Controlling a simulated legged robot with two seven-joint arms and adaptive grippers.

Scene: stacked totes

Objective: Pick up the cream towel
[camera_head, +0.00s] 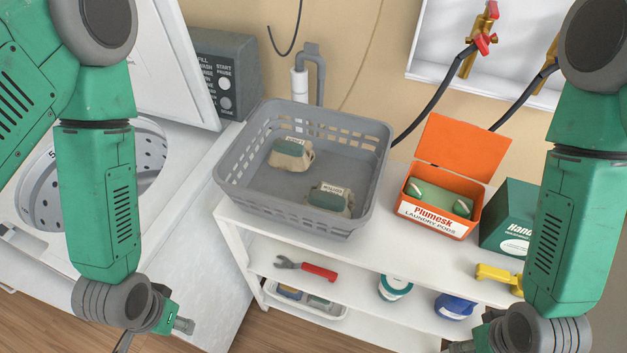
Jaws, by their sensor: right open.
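No plainly spread cream towel shows. Two small cream bundles with dark green tops and white labels lie in the grey basket (228,178): one bundle (305,158) near the middle, the other bundle (318,206) near the front right. I cannot tell whether either is a folded towel. My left gripper (122,343) is at the bottom left, mostly cut off by the frame edge, far from the basket; its jaws cannot be read. My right gripper (458,346) is at the bottom right, open, partly cut off, in front of the shelves and apart from the bundles.
The basket stands on a white shelf unit (262,246). An open orange pod box (432,222) and a green box (508,222) stand right of it. A red-handled wrench (306,269) and tubs are below. An open washer (190,232) stands left. Hoses hang behind.

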